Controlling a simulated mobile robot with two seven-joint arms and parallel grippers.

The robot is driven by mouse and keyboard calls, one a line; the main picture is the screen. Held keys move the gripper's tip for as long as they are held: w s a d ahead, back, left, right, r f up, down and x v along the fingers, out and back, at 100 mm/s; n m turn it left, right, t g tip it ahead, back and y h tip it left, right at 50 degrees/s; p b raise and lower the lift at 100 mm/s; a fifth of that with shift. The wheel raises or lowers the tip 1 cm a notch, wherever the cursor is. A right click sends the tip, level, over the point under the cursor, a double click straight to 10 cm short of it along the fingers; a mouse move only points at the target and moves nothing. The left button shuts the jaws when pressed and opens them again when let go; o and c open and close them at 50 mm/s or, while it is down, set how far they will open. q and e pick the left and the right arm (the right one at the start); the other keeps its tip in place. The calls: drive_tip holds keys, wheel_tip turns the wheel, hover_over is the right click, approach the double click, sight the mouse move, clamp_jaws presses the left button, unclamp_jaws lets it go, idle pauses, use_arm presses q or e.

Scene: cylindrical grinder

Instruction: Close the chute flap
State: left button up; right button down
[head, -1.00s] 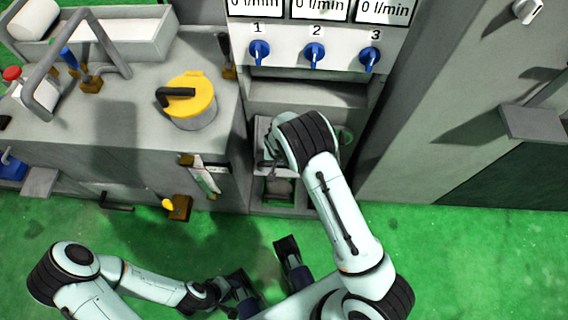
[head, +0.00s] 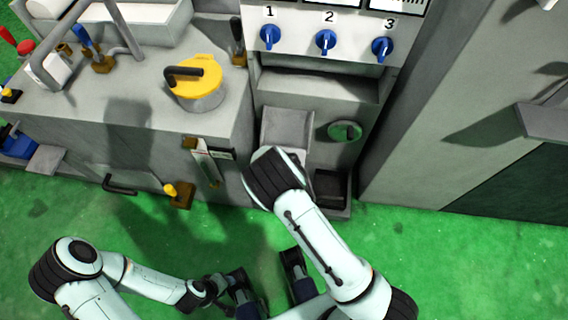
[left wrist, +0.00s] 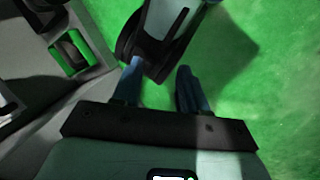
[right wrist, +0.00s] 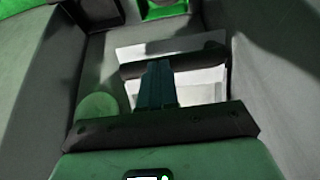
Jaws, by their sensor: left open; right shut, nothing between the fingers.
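The pale grey plate that I take for the chute flap (head: 287,130) sits tilted in the recess below the blue knobs in the head view. My right forearm covers its lower part. A pale panel (right wrist: 185,48) with a dark bar across it shows in the right wrist view, probably the same chute. My right gripper (right wrist: 157,70) is shut and empty in front of it; contact cannot be told. In the head view the right gripper is hidden behind its own arm. My left gripper (head: 268,268) is open and empty over the floor; its fingers also show in the left wrist view (left wrist: 160,80).
A round green knob (head: 345,131) is right of the plate. A dark open bin (head: 331,188) is below it. Blue knobs (head: 326,41) are above. A bench with a yellow-lidded pot (head: 196,82) stands left. The green floor in front is clear.

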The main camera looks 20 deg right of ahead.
use_arm(q)
drive_tip(key=w+a+f+t+y+b, duration=0.1)
drive_tip(key=w+a+f+b, duration=0.3)
drive_tip(key=f, duration=0.4)
drive_tip(key=shift+w+a+n+t+b, duration=0.25)
drive_tip(key=shift+w+n+t+b, duration=0.15)
drive_tip(key=shift+w+b, duration=0.6)
use_arm(e)
wheel_tip(320, 180, down, 10)
drive_tip(key=t+h, duration=0.1)
drive_tip(key=t, duration=0.1)
drive_tip(key=shift+w+d+f+h, duration=0.15)
drive_tip(key=shift+w+d+h, duration=0.15)
drive_tip(key=shift+w, duration=0.1)
use_arm(q)
drive_tip(key=shift+s, duration=0.15)
